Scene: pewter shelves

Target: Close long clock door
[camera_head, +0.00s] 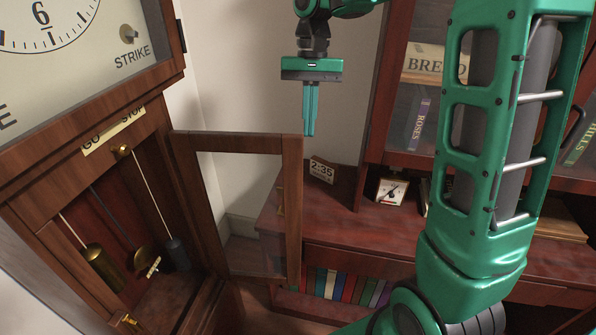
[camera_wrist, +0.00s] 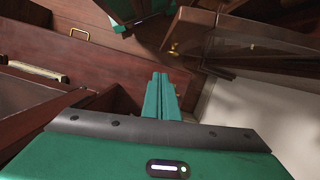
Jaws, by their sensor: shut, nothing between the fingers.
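The tall clock (camera_head: 165,90) stands at the left in the head view. Its long door (camera_head: 292,210), a wooden frame with a glass pane, stands open, swung out to the right from the case. Weights and a pendulum (camera_head: 140,258) show inside the open case. My gripper (camera_head: 309,134) is shut and empty, pointing down. In the head view its fingertips appear just above the top right corner of the door; whether they touch it I cannot tell. In the wrist view the closed fingers (camera_wrist: 161,95) point away from the camera, with a wooden framed glass panel (camera_wrist: 262,45) to their right.
A dark red cabinet (camera_head: 350,232) stands behind the door, with a small clock (camera_head: 391,191) and a "2:35" sign (camera_head: 322,170) on its ledge. Glass-doored shelves (camera_head: 415,110) rise at the right. Bare wall shows between the clock and the shelves.

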